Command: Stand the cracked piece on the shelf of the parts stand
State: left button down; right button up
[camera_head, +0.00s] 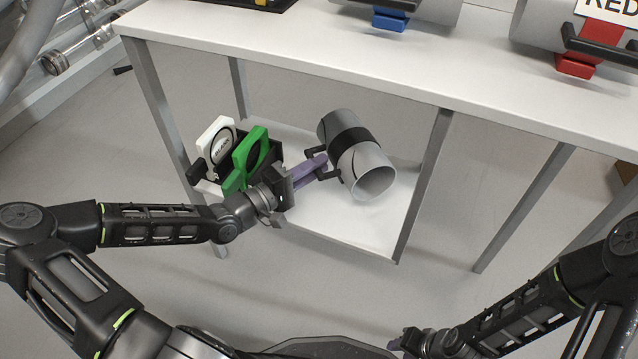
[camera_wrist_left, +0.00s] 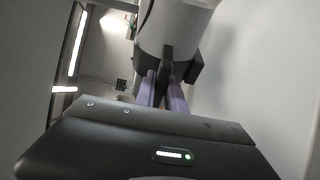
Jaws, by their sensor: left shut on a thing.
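The cracked piece is a grey tube (camera_head: 374,180) with a black band and a black handle; a dark curved line shows on its side. My left gripper (camera_head: 318,165) has purple fingers and is shut on the handle. The tube is tilted, its open end facing down and right, over the white shelf (camera_head: 375,232) of the parts stand. I cannot tell whether it touches the shelf. In the left wrist view the purple fingers (camera_wrist_left: 164,88) meet the handle below the tube (camera_wrist_left: 172,28). My right gripper (camera_head: 405,343) is at the bottom edge, partly hidden, its jaws unclear.
A black holder (camera_head: 268,150) with a green gate (camera_head: 245,158) and a white gate (camera_head: 214,142) stands on the shelf's left. The white tabletop (camera_head: 330,66) is above, with a blue-clamped tube and a red-clamped tube (camera_head: 540,22). Metal legs (camera_head: 424,180) flank the shelf. The shelf's front right is clear.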

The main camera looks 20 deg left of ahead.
pick_arm(q)
jog(key=shift+f+b, duration=0.95)
jog(key=shift+f, duration=0.85)
jog(key=shift+f, duration=0.15)
jog(key=c, duration=1.4)
grip_release()
